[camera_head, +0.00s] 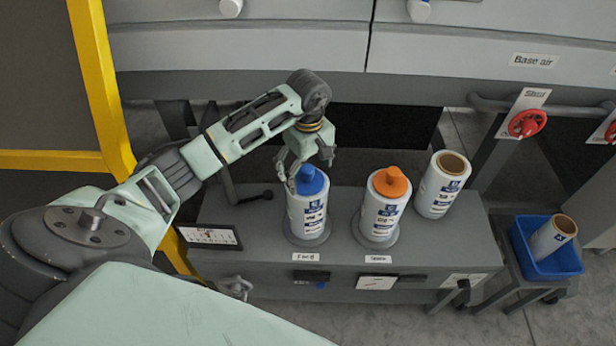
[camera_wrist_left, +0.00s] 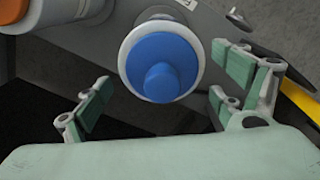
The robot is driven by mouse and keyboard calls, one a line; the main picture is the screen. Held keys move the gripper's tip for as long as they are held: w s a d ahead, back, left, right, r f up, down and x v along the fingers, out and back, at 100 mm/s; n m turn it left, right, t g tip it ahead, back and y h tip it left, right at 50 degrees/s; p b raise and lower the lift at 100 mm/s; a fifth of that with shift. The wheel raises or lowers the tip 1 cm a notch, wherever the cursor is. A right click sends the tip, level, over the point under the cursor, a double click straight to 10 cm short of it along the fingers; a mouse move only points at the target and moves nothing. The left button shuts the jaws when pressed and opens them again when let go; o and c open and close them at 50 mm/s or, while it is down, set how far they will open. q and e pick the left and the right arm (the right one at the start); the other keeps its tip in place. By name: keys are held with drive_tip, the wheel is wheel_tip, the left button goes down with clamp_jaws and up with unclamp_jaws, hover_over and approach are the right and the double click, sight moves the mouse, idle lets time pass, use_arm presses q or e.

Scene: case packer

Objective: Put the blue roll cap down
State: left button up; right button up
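The blue roll cap (camera_head: 309,180) sits on top of the left white roll (camera_head: 307,213), which stands upright on the grey cabinet above a label that seems to read "Feed". In the left wrist view the blue cap (camera_wrist_left: 160,68) is seated in the roll's end, with its knob facing the camera. My left gripper (camera_head: 311,172) is just above and behind the cap. In the left wrist view its fingers (camera_wrist_left: 158,98) are spread wide, with a clear gap on each side of the cap, and hold nothing. My right gripper is not in either view.
A second roll (camera_head: 380,215) with an orange cap (camera_head: 391,182) stands close to the right. A bare roll (camera_head: 441,186) stands behind it. A blue bin (camera_head: 546,262) with another roll is at far right. A small tablet (camera_head: 210,237) lies at the cabinet's left.

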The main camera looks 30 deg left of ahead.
sight(309, 169)
use_arm(q)
wheel_tip(309, 169, up, 9)
drive_tip(key=shift+r+b, duration=0.15)
drive_tip(key=shift+b, duration=0.95)
drive_tip(key=shift+r, duration=0.25)
drive_tip(key=shift+d, duration=0.1)
